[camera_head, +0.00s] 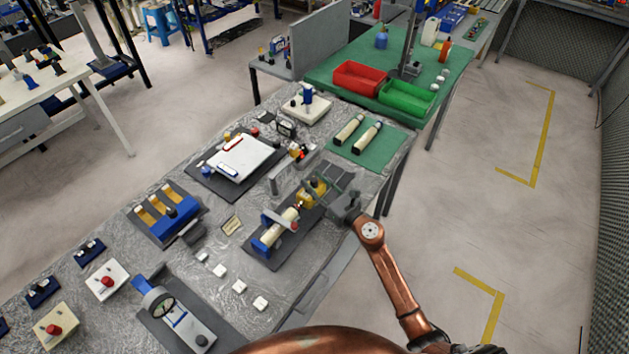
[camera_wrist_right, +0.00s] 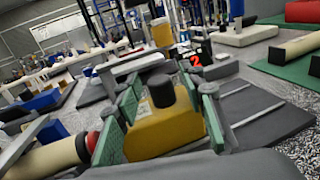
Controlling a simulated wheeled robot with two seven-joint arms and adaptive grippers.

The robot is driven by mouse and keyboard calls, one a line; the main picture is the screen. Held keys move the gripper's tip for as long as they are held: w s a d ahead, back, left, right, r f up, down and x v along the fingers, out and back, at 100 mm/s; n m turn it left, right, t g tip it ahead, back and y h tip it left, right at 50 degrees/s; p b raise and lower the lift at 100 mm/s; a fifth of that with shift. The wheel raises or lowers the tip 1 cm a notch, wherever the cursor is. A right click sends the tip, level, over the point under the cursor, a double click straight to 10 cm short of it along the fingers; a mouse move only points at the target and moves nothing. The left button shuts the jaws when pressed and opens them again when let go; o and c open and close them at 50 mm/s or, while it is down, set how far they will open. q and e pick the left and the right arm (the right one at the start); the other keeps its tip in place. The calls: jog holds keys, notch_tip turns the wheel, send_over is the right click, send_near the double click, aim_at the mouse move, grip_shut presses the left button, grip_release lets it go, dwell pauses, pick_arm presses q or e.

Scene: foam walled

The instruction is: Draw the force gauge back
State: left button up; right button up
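The force gauge (camera_head: 309,196) is a yellow block on a dark base plate, in line with a cream cylinder (camera_head: 284,217) in a blue holder. In the right wrist view the yellow gauge body (camera_wrist_right: 165,132) with its black knob fills the middle. My right gripper (camera_head: 322,188) is at the gauge, and in the wrist view its green-padded fingers (camera_wrist_right: 160,128) stand on either side of the yellow body. Whether both pads press on it cannot be told. The cream cylinder (camera_wrist_right: 42,160) lies at lower left there. My left gripper is not in view.
A white panel on a dark plate (camera_head: 212,185) and a blue fixture (camera_head: 175,219) stand to the left. Several white blocks lie nearer. A green mat (camera_head: 351,159) with two cream cylinders lies behind, and a red bin (camera_head: 360,78) and green bin (camera_head: 407,98) stand beyond.

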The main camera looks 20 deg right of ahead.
jog(key=shift+w+a, duration=0.1)
jog(key=shift+w, duration=0.05)
jog(key=shift+c, duration=0.3)
grip_shut()
dwell(0.4)
